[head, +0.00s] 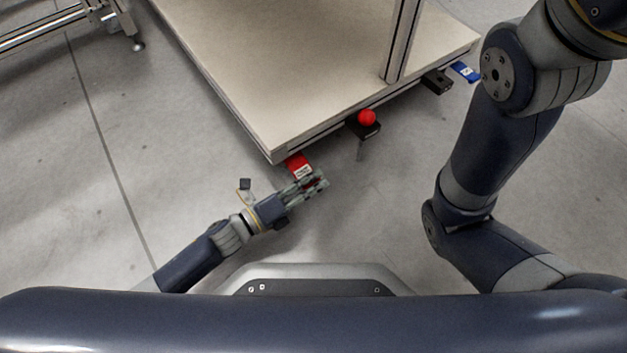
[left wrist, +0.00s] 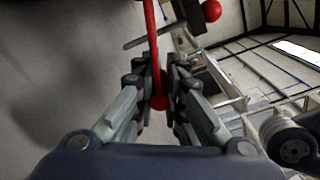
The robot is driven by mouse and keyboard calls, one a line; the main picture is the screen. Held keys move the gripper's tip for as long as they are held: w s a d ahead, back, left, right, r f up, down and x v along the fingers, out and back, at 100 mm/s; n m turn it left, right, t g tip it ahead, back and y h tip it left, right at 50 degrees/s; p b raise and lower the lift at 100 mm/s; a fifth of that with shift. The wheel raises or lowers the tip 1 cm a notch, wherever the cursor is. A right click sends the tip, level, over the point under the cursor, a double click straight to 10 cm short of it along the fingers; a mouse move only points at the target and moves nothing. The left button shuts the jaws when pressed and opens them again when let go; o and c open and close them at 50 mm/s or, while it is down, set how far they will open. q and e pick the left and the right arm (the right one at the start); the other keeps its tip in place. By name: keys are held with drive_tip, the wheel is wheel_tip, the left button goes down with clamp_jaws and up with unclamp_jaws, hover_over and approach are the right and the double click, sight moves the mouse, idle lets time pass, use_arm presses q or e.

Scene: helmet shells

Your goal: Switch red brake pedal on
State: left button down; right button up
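The red brake pedal (head: 296,162) with a white label sticks out from under the near corner of the table. My left gripper (head: 318,181) is low beside its lower end, and some red shows between the fingers. In the left wrist view the gripper (left wrist: 160,75) has its two fingers close on either side of a thin red bar with a round end (left wrist: 160,102), apparently the pedal edge-on. Whether the fingers press on it, I cannot tell. My right arm shows at the right of the head view, but its gripper is out of view.
A red ball knob (head: 366,117) on a black box is at the table's front edge, right of the pedal; a blue pedal (head: 465,71) lies farther right. The beige table (head: 300,70) is above and behind the pedal. The grey floor (head: 100,200) at left is clear.

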use_arm(q)
drive_tip(key=shift+w+a+f+m, duration=0.15)
drive_tip(key=shift+f+m, duration=0.35)
drive_tip(key=shift+m, duration=0.3)
drive_tip(key=shift+w+a+f+m, duration=0.15)
drive_tip(key=shift+f+m, duration=0.35)
drive_tip(key=shift+m, duration=0.3)
drive_tip(key=shift+d, duration=0.1)
drive_tip(key=c, duration=1.6)
unclamp_jaws()
drive_tip(key=v, duration=1.2)
